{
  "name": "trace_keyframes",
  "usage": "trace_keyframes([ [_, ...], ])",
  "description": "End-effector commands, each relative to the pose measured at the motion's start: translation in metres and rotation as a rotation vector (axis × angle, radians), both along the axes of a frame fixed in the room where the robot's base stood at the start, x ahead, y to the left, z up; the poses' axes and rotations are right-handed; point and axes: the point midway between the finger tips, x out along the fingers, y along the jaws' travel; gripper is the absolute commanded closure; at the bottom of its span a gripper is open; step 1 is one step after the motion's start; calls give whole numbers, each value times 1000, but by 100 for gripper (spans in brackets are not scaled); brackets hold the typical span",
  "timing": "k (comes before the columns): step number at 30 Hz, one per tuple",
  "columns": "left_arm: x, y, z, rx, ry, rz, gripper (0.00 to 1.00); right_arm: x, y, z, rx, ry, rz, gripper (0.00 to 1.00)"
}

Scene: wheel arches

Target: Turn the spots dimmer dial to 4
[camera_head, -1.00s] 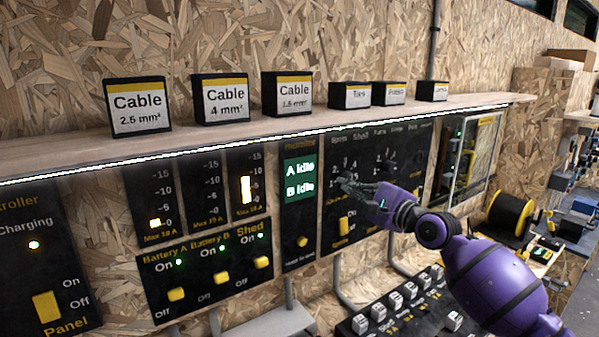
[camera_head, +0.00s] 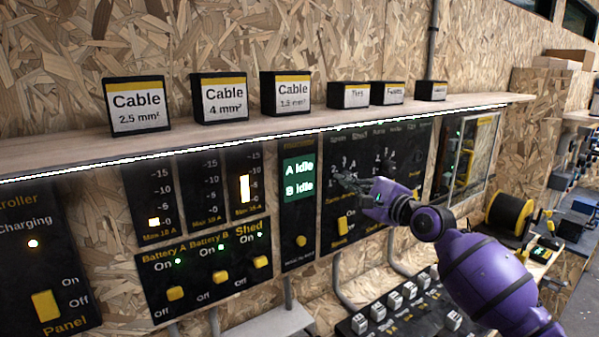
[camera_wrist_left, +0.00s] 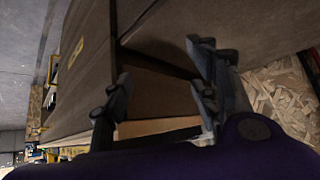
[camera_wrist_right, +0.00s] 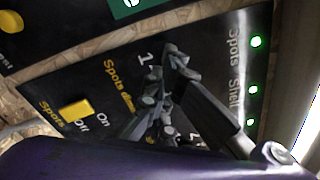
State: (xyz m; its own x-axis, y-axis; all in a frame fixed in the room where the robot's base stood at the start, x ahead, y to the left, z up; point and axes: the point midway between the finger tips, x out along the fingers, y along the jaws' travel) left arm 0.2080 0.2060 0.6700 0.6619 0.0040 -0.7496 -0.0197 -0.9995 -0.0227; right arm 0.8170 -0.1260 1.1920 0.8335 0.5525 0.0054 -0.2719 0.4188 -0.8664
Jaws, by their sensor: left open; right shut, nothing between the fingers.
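The black dimmer panel (camera_head: 335,150) stands on the wall at centre right, with scale numbers on it. In the right wrist view, the yellow "Spots dimmer" label (camera_wrist_right: 119,84) and a white "1" show beside my fingers. The spots dimmer dial is mostly hidden by my fingers. My right gripper (camera_head: 345,181) is shut with its tips at the dial's place; I cannot tell whether they touch it. It also shows in the right wrist view (camera_wrist_right: 168,72). My left gripper (camera_wrist_left: 160,88) is open and empty in the left wrist view, away from the panel.
A yellow spots switch (camera_wrist_right: 75,109) sits below the dial area. The monitor panel (camera_head: 299,240) with a green display is just left. A shelf (camera_head: 230,140) with labelled boxes overhangs the panels. A black box with several white switches (camera_head: 395,300) lies below my right arm.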

Motion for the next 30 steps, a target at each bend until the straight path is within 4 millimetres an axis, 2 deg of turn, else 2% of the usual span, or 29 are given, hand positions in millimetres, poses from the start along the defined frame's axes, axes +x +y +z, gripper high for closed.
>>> trace_keyframes([
  [17,-6,0,-7,0,13,0,45,4,-3,-7,-2,9,1,100],
  [30,-2,1,-3,3,4,0,45,4,-4,-7,-3,13,-1,100],
])
